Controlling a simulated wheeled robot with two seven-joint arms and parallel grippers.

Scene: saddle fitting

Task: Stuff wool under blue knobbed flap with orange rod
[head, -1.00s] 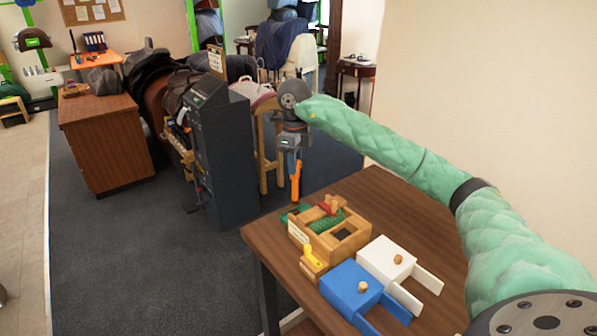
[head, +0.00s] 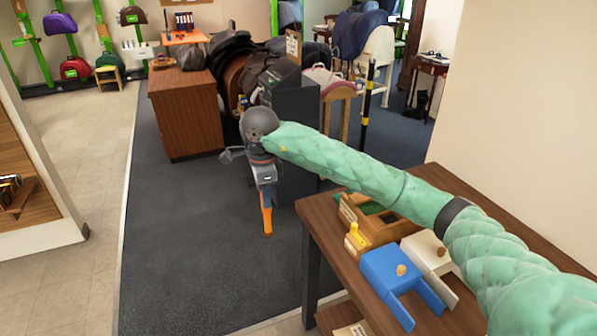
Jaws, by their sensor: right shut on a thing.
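My right gripper (head: 265,187) is shut on the orange rod (head: 267,218), which points down over the dark carpet, left of the table. The blue knobbed flap (head: 382,268) is on the blue box-like piece at the table's front edge, with a small wooden knob on top. Whether there is a gap or anything under it cannot be told. No wool can be made out for certain; a green patch (head: 372,208) shows in the wooden tray (head: 376,233), which my right arm partly hides. My left gripper is not in view.
A white knobbed piece (head: 424,252) stands right of the blue one, partly behind my arm. A yellow item (head: 356,236) sits at the tray's near corner. A dark cabinet (head: 290,105) stands behind the gripper. Open carpet (head: 210,240) lies left.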

